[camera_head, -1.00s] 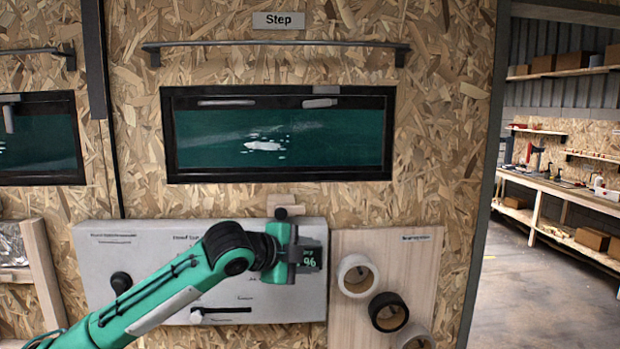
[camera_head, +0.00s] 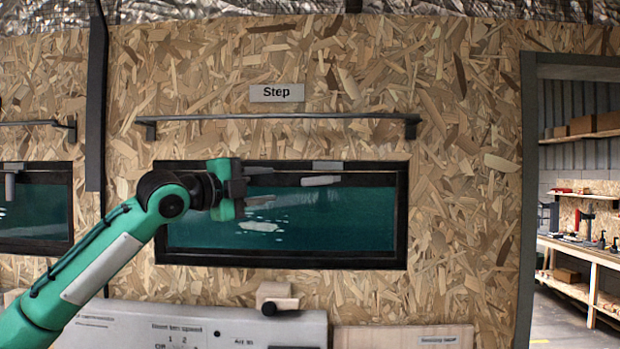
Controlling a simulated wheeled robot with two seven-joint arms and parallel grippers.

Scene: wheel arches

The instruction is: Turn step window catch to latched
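The Step window (camera_head: 300,256) is a wide black frame with dark teal glass, under a sign (camera_head: 277,93) reading "Step". Its catch (camera_head: 321,181) is a small grey lever below a grey mount at the top middle of the frame. The lever lies about level, pointing left. My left gripper (camera_head: 236,189) is in front of the window's upper left part, to the left of the catch and apart from it in the picture. I see it from behind and the side, so its finger opening is unclear. My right gripper is not in view.
A dark rail (camera_head: 280,117) runs above the window. Another window (camera_head: 35,240) is at the left, its catch (camera_head: 10,185) pointing down. A pale panel (camera_head: 200,325) and a wooden board (camera_head: 405,336) are below. A doorway opens at the right onto shelves (camera_head: 580,270).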

